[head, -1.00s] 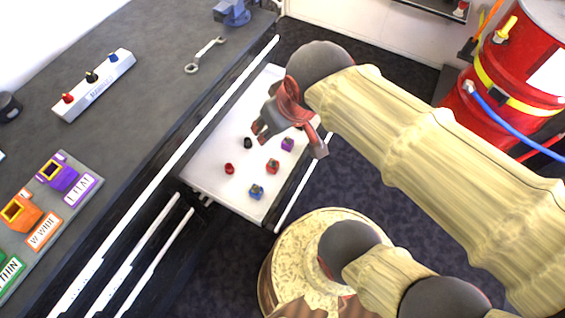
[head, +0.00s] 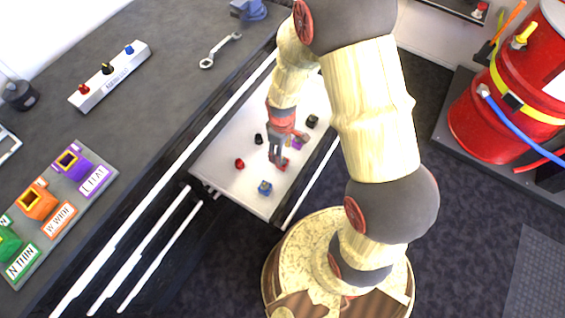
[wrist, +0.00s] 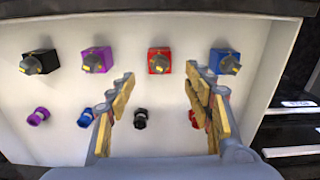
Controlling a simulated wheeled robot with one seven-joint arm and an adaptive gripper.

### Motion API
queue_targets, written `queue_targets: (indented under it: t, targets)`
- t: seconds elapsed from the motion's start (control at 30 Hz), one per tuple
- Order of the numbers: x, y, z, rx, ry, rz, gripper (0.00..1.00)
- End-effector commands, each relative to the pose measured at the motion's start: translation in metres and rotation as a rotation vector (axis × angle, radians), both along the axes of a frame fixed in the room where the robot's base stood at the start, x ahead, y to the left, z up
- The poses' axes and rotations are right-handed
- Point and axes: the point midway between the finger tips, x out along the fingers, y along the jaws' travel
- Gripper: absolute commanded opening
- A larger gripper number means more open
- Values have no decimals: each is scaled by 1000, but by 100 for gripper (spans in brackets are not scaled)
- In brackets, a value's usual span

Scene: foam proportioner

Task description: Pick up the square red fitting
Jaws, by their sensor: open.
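The square red fitting (wrist: 159,61) stands in the white drawer, in the upper row of the wrist view, with a grey and yellow piece on its front. It shows between the two fingertips and a little beyond them. My gripper (wrist: 160,76) is open and empty. In the head view my gripper (head: 279,158) is low over the drawer, partly covering the square red fitting (head: 283,163). Whether the fingers touch it cannot be told.
In the same row are square black (wrist: 40,62), purple (wrist: 96,60) and blue (wrist: 225,62) fittings. Round purple (wrist: 38,116), blue (wrist: 86,117), black (wrist: 140,119) and red fittings form the other row; a finger partly covers the red one. The drawer (head: 222,165) adjoins the dark bench (head: 160,90).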

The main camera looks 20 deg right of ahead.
Motion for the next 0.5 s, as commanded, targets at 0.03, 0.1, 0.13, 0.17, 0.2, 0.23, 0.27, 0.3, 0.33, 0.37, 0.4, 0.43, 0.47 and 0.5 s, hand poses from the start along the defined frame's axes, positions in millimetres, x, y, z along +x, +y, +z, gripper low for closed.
queue_targets:
  t: [0.03,0.1,0.13,0.17,0.2,0.23,0.27,0.3,0.33,0.37,0.4,0.43,0.47,0.5]
  targets:
    - [-1,0,-6,0,4,4,52]
    - [0,0,-14,0,4,6,52]
    - [0,0,-17,0,4,6,52]
    - [-1,0,-21,0,4,5,52]
    - [-1,0,-25,0,4,5,52]
    - [-1,0,-27,0,4,5,52]
    - [0,0,-29,0,3,5,52]
    - [0,0,-32,0,2,4,52]
    - [0,0,-33,0,1,4,52]
    - [0,-1,-35,0,1,4,52]
    - [-1,-1,-39,0,2,4,52]
    - [-1,-1,-43,0,3,4,52]
    - [-2,-1,-47,0,4,3,52]
    - [-2,-2,-54,0,4,3,52]
